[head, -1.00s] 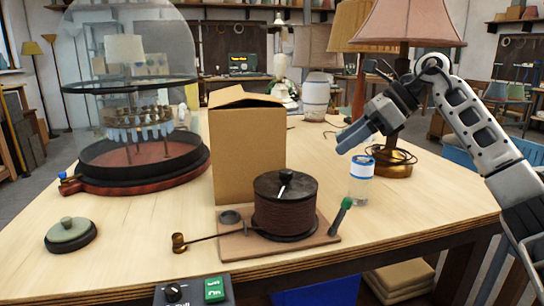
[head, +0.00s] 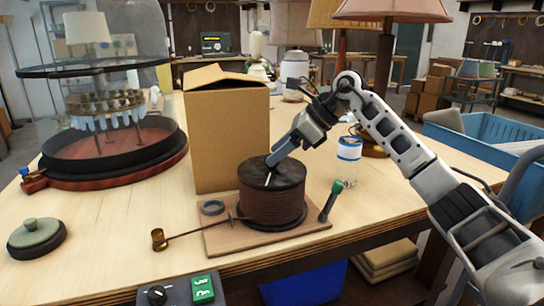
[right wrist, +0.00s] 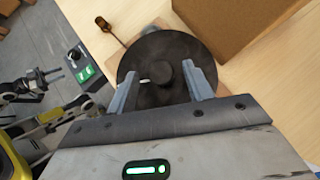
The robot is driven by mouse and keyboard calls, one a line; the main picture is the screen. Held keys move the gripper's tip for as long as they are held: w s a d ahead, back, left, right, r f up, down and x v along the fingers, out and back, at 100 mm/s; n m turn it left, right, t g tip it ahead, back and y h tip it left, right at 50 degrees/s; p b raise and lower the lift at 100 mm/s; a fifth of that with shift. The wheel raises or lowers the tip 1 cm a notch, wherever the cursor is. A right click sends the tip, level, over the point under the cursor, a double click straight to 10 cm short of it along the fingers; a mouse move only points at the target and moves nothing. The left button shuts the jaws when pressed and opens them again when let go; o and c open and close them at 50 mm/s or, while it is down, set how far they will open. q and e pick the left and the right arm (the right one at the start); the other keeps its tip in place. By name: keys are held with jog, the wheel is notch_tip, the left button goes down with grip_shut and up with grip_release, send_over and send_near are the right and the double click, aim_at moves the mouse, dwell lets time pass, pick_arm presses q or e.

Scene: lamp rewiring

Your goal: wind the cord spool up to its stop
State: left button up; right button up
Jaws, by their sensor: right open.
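The cord spool (head: 272,200) stands on a flat wooden base (head: 225,240) near the table's front edge. It is a dark drum wound with brown cord, with a white mark on its top. My right gripper (head: 272,160) is over the spool's top. My left gripper is not in the head view.
A cardboard box (head: 228,130) stands just behind the spool. A clear jar with a blue-and-white label (head: 349,150) and a green-tipped handle (head: 334,195) are to the right. A brass-ended rod (head: 159,240) reaches left. A switch box (head: 178,292) is at the front edge.

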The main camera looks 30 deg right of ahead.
jog(key=shift+x, duration=1.25)
grip_shut()
jog(key=shift+r, duration=0.1)
